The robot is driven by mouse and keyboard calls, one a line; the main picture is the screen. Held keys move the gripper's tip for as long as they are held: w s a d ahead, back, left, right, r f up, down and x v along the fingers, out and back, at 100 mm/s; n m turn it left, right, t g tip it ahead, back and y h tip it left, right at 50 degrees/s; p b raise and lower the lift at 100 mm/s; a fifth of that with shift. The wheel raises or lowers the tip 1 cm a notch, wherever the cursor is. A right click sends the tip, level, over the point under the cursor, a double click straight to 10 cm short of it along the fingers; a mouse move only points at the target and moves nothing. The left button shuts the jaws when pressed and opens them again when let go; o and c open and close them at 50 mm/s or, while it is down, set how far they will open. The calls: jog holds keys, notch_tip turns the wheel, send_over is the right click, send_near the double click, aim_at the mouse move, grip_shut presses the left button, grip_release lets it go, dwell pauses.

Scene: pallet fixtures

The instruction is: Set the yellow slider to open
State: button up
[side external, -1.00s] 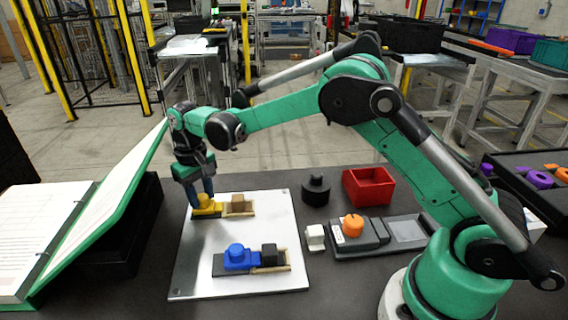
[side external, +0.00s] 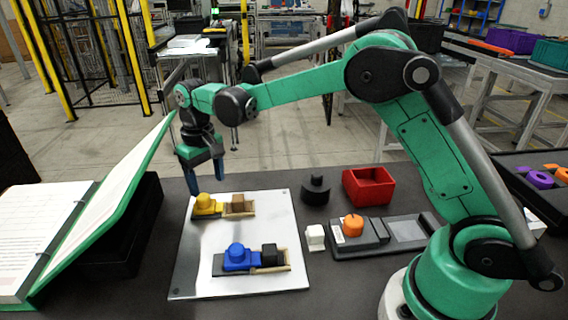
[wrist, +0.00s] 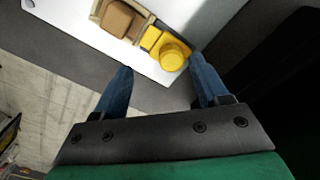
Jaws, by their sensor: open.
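The yellow slider (side external: 206,206) sits at the left end of its wooden track on the white plate (side external: 205,270). A brown block (side external: 238,203) stands in the same track, to its right. In the wrist view the slider's round yellow knob (wrist: 172,54) shows ahead of the fingertips, with the brown block (wrist: 118,18) to its left. My gripper (side external: 204,192) is open and empty, with blue fingers. It hangs above the far left corner of the plate, behind the slider and apart from it. The wrist view also shows its two spread fingers (wrist: 162,68).
A blue slider (side external: 237,258) with a black block (side external: 272,256) lies nearer on the plate. A black knobbed weight (side external: 315,190), a red bin (side external: 368,187) and a grey fixture with an orange knob (side external: 353,225) stand right. A green binder (side external: 110,205) leans at left.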

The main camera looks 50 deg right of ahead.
notch_tip(320, 180, up, 2)
jog(key=shift+r, duration=0.15)
jog(key=s+d+r+t, duration=0.2)
jog(key=s+t, duration=0.1)
jog(key=s, duration=0.5)
jog(key=s+d+r+t, duration=0.2)
jog(key=s+t, duration=0.2)
jog(key=s, duration=0.4)
jog(key=shift+s, duration=0.35)
jog(key=shift+d, duration=0.1)
